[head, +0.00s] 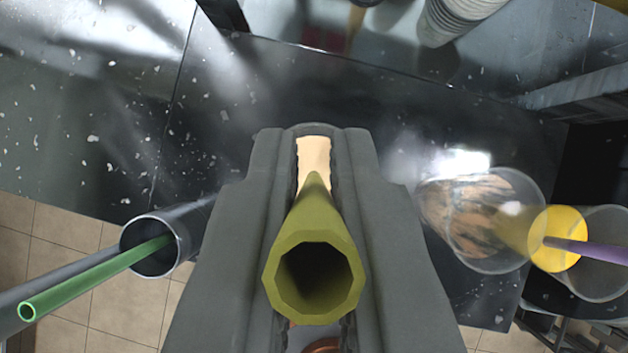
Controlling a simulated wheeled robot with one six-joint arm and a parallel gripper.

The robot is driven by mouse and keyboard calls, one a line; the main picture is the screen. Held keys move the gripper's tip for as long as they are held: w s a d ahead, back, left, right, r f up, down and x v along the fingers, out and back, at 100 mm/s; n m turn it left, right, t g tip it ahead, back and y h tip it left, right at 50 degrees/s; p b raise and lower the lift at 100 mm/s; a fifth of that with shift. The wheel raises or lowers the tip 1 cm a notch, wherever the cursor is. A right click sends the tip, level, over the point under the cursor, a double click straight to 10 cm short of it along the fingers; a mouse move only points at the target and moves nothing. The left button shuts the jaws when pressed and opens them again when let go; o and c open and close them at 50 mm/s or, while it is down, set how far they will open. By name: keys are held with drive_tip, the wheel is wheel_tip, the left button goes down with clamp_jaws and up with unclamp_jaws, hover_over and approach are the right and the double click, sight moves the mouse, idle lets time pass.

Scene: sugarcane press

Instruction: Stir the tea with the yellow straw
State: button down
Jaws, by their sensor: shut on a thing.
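The yellow straw (315,270) is held between the two grey jaws of my gripper (313,150). Its hollow open end faces the camera and the rest narrows away between the jaws toward the fingertips. A pale beige patch (314,165) shows in the gap between the jaws beyond the straw. It may be the tea, but the jaws hide its edges and any cup around it. I cannot tell whether the far end of the straw touches it.
A dark cup (150,262) with a green straw (95,277) is at left. At right are a clear glass with brownish contents (490,217) and another clear glass with yellow liquid (557,235) and a purple straw (590,250). A white ribbed stack (450,20) stands at the top.

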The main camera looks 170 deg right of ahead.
sight(314, 279)
drive_tip(key=shift+r, duration=1.7)
drive_tip(key=shift+r, duration=2.5)
drive_tip(key=shift+f, duration=0.15)
